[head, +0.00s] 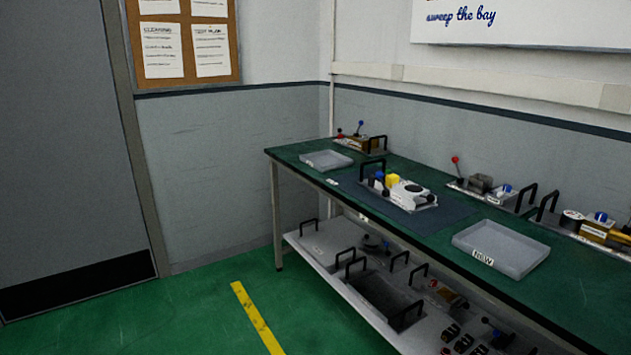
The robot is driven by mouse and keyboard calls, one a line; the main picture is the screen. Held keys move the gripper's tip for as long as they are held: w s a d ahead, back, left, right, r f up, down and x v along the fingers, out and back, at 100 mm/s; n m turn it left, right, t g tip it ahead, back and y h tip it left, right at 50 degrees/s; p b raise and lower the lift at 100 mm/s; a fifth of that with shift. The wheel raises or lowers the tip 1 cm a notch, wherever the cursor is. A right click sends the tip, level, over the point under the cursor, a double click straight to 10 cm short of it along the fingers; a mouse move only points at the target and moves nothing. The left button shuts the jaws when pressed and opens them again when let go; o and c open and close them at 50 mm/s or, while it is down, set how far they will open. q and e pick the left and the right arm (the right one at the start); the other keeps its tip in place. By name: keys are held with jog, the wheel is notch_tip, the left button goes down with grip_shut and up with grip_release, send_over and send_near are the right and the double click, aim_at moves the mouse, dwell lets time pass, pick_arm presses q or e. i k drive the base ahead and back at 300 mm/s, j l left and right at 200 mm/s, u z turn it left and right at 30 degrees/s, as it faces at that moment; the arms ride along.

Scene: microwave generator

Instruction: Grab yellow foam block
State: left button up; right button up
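A small yellow block (392,180) sits on the green workbench (310,172). It is on or against a grey plate (419,207) with a black handle, next to a white part (408,193) and a blue knob (379,176). The plate lies on a dark blue mat (450,210). I cannot tell from here whether the block is foam. Another yellow piece (620,237) shows at the right edge among parts on a second plate. Neither of my grippers is in view.
Two grey trays stand on the bench, one at the far end (326,160) and one labelled NEW (502,249). Several handled plates fill the lower shelf (318,251). The green floor (190,313) is clear, with a yellow stripe (257,318). A grey door (60,130) is at left.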

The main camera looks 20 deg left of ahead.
aim_at(390, 179)
jog(key=u, duration=0.25)
jog(key=i+j+u, duration=0.65)
jog(key=i, duration=0.2)
jog(key=i+j+u, duration=0.2)
jog(key=i+u, duration=0.15)
jog(key=i, duration=0.15)
jog(key=i+u, duration=0.3)
jog(key=i, duration=0.2)
jog(key=i+j+z, duration=0.1)
jog(key=i+z, duration=0.2)
jog(key=i, duration=0.15)
jog(key=i+j+z, duration=0.3)
jog(key=i, duration=0.15)
jog(key=i+j+z, duration=0.3)
jog(key=i, duration=0.15)
